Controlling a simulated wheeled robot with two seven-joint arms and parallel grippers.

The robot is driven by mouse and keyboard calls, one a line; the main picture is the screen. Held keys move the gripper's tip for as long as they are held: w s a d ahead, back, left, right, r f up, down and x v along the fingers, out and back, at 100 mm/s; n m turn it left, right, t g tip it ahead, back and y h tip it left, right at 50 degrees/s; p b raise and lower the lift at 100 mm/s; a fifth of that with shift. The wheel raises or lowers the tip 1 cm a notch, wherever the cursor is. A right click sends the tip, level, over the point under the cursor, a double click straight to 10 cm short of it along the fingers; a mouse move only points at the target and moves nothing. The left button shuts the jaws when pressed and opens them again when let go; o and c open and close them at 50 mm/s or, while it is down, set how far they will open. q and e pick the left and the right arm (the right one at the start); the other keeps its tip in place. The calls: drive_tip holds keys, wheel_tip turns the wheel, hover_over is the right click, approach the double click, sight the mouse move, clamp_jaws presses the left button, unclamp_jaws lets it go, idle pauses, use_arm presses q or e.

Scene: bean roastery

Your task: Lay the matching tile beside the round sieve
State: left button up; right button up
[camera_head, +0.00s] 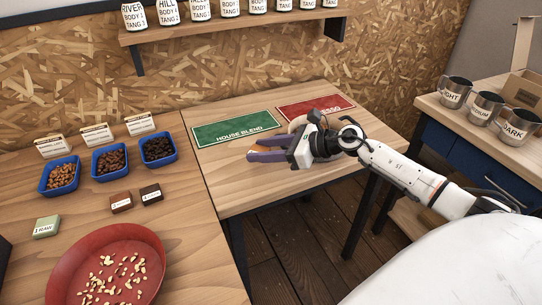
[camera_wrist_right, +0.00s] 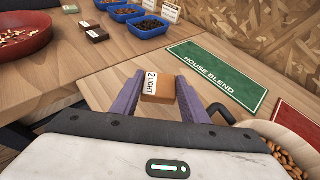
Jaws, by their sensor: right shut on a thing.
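My right gripper (camera_head: 253,151) is shut on an orange-brown tile (camera_wrist_right: 158,92) labelled "2 LIGHT", above the right-hand wooden table. In the head view only a sliver of the tile shows between the purple fingers. A round, pale wooden-rimmed vessel with brown beans, which looks like the round sieve (camera_wrist_right: 262,127), stands on that table beside the gripper. In the head view it is mostly hidden behind the gripper. Other tiles lie on the left table: green "1 RAW" (camera_head: 46,227), reddish-brown (camera_head: 121,202) and dark brown (camera_head: 151,193). My left gripper is not in view.
A red round dish (camera_head: 70,262) holds pale beans on the left table. Blue trays of beans (camera_head: 110,175) stand behind the tiles. A green "HOUSE BLEND" mat (camera_head: 222,133) and a red mat (camera_head: 300,106) lie behind the gripper. Labelled metal cups (camera_head: 485,108) stand at right.

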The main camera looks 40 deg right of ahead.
sight(263, 170)
drive_tip(key=shift+f, duration=2.3)
drive_tip(key=shift+f+b, duration=0.2)
drive_tip(key=shift+b, duration=0.2)
drive_tip(key=o, duration=0.8)
drive_tip(key=shift+r, duration=0.1)
drive_tip(key=shift+r+p, duration=0.25)
drive_tip(key=shift+p, duration=0.15)
drive_tip(key=v, duration=1)
drive_tip(key=shift+s+d+f+b, duration=0.1)
drive_tip(key=shift+s+d+b, duration=0.15)
drive_tip(key=shift+s+b, duration=0.2)
drive_tip(key=shift+s+d+r, duration=0.25)
drive_tip(key=shift+s+r, duration=0.05)
drive_tip(key=shift+s, duration=0.1)
